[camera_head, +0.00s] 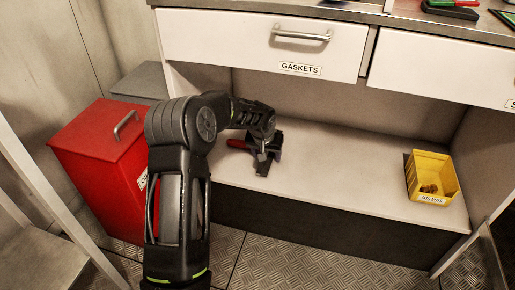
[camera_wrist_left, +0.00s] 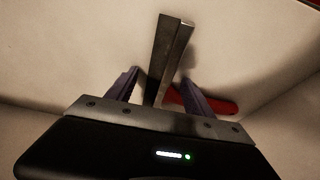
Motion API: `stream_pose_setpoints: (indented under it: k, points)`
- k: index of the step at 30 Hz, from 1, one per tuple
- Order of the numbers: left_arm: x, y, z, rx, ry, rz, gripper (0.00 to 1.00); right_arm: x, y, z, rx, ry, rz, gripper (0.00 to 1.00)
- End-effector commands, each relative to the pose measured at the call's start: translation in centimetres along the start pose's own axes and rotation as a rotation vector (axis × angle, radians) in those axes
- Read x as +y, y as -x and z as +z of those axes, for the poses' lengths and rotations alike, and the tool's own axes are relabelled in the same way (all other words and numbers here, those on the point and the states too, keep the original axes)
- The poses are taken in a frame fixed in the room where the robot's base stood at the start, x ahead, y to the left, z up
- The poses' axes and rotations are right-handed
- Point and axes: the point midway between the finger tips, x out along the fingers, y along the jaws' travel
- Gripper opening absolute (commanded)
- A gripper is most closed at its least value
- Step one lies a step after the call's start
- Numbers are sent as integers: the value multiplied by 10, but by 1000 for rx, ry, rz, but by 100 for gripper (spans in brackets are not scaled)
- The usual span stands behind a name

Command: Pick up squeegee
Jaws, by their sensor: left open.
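The squeegee lies on the low white shelf under the drawers; its red handle (camera_head: 237,143) shows just left of my left gripper (camera_head: 267,156) in the head view. In the left wrist view a grey metal bar (camera_wrist_left: 169,45), which looks like the squeegee's head, stands between the two purple fingers of my left gripper (camera_wrist_left: 159,78). The red handle (camera_wrist_left: 212,103) passes behind the right finger. The fingers are open on either side of the bar. Contact cannot be told. Part of the squeegee is hidden by the gripper. My right gripper is out of view.
A yellow bin (camera_head: 432,178) with small parts stands at the shelf's right end. A red lidded box (camera_head: 95,150) stands on the floor at left. The gaskets drawer (camera_head: 230,40) overhangs the shelf (camera_head: 340,165). The middle of the shelf is clear.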

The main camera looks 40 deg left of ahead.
Motion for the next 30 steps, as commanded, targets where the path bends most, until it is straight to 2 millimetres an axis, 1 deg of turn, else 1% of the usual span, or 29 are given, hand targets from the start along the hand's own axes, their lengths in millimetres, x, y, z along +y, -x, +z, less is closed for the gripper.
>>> stream_pose_setpoints:
  k: [2,5,24,25,30]
  points:
    - [0,-1,1,0,0,0,61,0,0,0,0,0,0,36]
    - [0,-1,1,0,0,0,54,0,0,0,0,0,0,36]
    - [0,-1,1,-1,0,0,2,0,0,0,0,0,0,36]
    - [0,-1,1,-1,0,0,0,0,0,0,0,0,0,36]
    - [0,-1,0,0,0,0,0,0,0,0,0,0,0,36]
